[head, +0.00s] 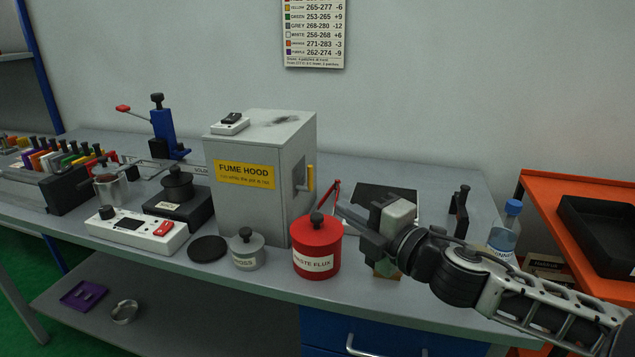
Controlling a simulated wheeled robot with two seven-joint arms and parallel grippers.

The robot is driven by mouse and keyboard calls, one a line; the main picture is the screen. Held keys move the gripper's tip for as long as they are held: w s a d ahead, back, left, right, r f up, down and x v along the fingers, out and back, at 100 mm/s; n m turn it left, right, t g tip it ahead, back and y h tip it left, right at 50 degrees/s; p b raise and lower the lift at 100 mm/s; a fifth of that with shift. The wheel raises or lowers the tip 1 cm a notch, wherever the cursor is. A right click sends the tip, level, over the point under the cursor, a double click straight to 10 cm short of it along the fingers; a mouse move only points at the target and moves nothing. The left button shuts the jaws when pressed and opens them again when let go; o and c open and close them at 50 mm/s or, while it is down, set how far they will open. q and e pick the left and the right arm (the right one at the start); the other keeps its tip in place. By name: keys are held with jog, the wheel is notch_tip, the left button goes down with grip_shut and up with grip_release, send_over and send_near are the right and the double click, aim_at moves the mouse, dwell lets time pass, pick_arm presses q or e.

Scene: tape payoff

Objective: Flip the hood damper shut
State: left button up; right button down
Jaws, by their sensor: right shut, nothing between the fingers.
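The grey fume hood (260,212) stands on the bench, with a yellow "FUME HOOD" label on its front. On its right side is a yellow damper handle (310,178), pointing upright beside a dark slot or plate. My right gripper (343,212) comes in from the right. Its fingers are shut and empty, pointing left toward the hood, to the right of and below the yellow handle, apart from it. My left gripper is not in view.
A red waste flux can (316,262) stands just below my right gripper, with a grey dross pot (247,258) to its left. A thin red-handled item (335,190) is behind the gripper. A bottle (506,228) stands right, near an orange shelf (545,215).

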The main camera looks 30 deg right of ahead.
jog(key=w, duration=0.6)
jog(key=w+a+p, duration=0.1)
jog(key=w, duration=0.1)
jog(key=shift+w+r, duration=0.15)
jog(key=shift+w, duration=0.25)
jog(key=shift+w+d, duration=0.8)
jog(key=shift+w, duration=0.2)
pick_arm(q)
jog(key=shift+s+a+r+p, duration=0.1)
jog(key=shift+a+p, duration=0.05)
jog(key=shift+p, duration=0.2)
pick_arm(e)
jog(key=shift+w+d+f, duration=0.2)
jog(key=shift+w+d, duration=0.25)
jog(key=shift+w, duration=0.15)
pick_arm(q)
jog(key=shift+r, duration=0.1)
